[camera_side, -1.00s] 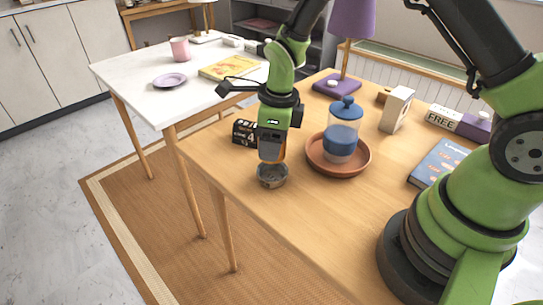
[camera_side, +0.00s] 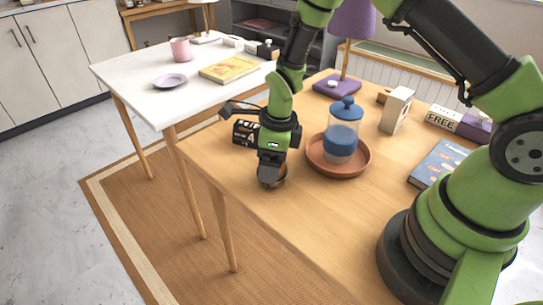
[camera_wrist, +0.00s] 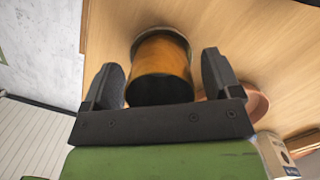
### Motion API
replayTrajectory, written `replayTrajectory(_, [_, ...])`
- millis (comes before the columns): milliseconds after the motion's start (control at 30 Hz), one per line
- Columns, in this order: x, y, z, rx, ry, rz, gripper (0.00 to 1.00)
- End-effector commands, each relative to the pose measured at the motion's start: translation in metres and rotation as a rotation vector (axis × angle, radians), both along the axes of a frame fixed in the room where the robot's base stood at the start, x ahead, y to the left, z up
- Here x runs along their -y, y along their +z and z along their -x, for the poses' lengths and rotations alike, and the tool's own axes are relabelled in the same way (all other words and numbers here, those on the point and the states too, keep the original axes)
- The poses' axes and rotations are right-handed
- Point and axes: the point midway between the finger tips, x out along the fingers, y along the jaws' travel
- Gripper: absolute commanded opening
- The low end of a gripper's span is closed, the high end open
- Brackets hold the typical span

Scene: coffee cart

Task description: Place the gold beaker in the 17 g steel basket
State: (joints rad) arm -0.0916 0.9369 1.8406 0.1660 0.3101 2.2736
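The gold beaker (camera_wrist: 160,58) is between the two fingers of my gripper (camera_wrist: 163,62) in the wrist view, with its dark open mouth towards the camera. A gap shows between each finger and the beaker, so the fingers look open around it. The grey rim of the steel basket (camera_wrist: 156,32) shows at the beaker's far end; the beaker appears to stand in it. In the side view my gripper (camera_side: 271,179) is low over the table and hides most of the beaker and basket. Any weight label on the basket cannot be read.
A terracotta dish (camera_side: 316,163) holding a blue-lidded jar (camera_side: 343,125) stands close to the right of my gripper.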

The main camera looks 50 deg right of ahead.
Motion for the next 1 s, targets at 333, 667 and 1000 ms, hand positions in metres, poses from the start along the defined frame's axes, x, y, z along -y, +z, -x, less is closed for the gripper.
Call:
replayTrajectory(333, [0.001,0.021,0.000,0.004,0.001,-0.001,0.84])
replayTrajectory(667, [0.006,0.090,0.007,0.007,0.000,-0.001,0.84])
replayTrajectory(1000, [0.009,0.124,0.012,0.000,0.000,0.000,0.84])
